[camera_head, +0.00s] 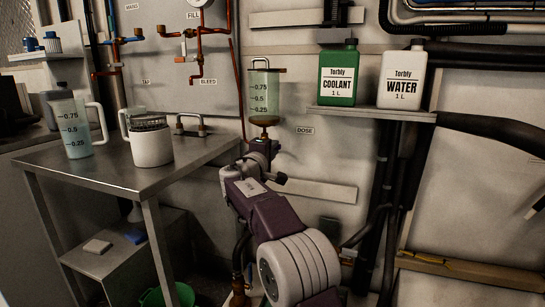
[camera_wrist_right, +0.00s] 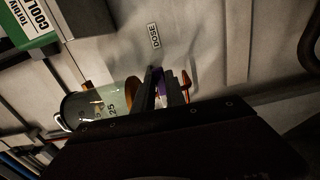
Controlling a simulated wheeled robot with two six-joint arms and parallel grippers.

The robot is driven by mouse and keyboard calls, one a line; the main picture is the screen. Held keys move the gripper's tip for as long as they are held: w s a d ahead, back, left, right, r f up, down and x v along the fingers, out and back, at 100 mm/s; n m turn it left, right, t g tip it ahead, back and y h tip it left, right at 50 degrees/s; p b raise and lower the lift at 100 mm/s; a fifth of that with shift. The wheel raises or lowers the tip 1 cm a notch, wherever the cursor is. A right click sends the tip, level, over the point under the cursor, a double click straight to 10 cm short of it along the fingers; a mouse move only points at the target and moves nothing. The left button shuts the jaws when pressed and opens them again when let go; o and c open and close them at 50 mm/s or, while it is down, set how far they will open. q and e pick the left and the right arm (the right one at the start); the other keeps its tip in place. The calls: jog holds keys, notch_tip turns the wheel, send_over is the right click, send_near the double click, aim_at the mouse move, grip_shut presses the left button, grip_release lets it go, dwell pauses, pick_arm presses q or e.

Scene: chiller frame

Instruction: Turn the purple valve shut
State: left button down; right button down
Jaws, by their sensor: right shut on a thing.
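The dosing cylinder (camera_head: 264,92) is clear with a green tint and graduated marks, mounted upright on the wall above a brass fitting (camera_head: 264,121). It also shows turned sideways in the right wrist view (camera_wrist_right: 88,108). My right gripper (camera_head: 264,147) is just below the brass fitting. In the right wrist view my right gripper (camera_wrist_right: 160,88) has its two dark fingers close together, shut on the purple valve (camera_wrist_right: 159,78). Only a small purple part shows between the fingers. In the head view I cannot make out the valve behind the gripper. My left gripper is not in view.
A metal table (camera_head: 105,165) at left holds a graduated jug (camera_head: 72,128) and a white container (camera_head: 151,149). A shelf (camera_head: 400,114) at right holds a green coolant bottle (camera_head: 338,75) and a white water bottle (camera_head: 402,80). Copper pipes (camera_head: 197,55) run along the wall.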

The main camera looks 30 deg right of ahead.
jog(key=shift+f+m, duration=0.3)
jog(key=shift+f, duration=0.1)
jog(key=shift+f, duration=0.1)
jog(key=c, duration=1.4)
grip_release()
jog(key=shift+r, duration=0.2)
jog(key=shift+v, duration=4.55)
